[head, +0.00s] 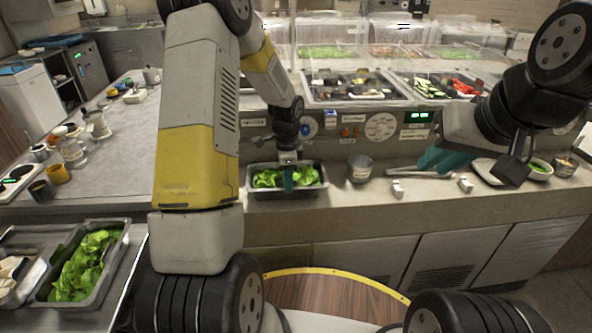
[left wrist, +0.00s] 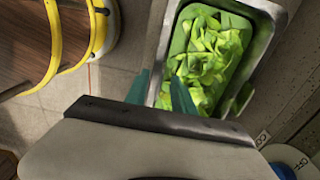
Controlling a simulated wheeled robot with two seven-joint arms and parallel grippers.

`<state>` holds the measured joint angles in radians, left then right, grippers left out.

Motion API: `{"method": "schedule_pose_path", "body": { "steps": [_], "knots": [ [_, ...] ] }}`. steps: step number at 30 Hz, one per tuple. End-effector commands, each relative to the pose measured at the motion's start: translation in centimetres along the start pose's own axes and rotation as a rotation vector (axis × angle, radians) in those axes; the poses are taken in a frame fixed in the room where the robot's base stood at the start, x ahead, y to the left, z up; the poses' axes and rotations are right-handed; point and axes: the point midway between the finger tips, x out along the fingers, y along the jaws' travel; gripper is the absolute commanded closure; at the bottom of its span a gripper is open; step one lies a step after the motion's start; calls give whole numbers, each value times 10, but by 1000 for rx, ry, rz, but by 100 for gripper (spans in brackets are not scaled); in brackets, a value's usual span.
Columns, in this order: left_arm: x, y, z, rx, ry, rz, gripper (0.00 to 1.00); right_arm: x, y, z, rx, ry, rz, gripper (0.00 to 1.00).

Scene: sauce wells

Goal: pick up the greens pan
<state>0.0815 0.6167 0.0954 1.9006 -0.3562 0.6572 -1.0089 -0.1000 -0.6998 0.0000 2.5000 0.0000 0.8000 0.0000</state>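The greens pan (head: 256,192), a grey metal pan with leafy greens, sits on the counter ledge in the middle of the head view. It also fills the upper middle of the left wrist view (left wrist: 160,72). My left gripper (head: 288,178) is at the pan's near side, pointing down. In the left wrist view its teal fingers (left wrist: 160,95) are apart, one outside the pan's wall and one over the greens, with nothing clamped. Contact with the rim cannot be told. My right gripper (head: 445,162) hangs over the ledge to the right, its teal fingers apart and empty.
A second pan of greens (head: 108,278) sits on the left counter. The glass-covered food wells (head: 350,100) stand behind.

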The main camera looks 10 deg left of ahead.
Motion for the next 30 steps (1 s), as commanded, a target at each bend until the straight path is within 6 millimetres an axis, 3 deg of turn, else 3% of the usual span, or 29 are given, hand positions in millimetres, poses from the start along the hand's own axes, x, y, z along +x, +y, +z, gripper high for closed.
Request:
{"method": "schedule_pose_path", "body": {
  "steps": [8, 13, 30],
  "knots": [
    [6, 0, 0, -1, 0, 0, 70, 0, 0, 0, 0, 0, 0, 79],
    [5, 0, 0, -1, 0, -1, 99, 0, 0, 0, 0, 0, 0, 79],
    [5, 0, 0, -1, 0, -1, 100, 0, 0, 0, 0, 0, 0, 79]
  ]
}}
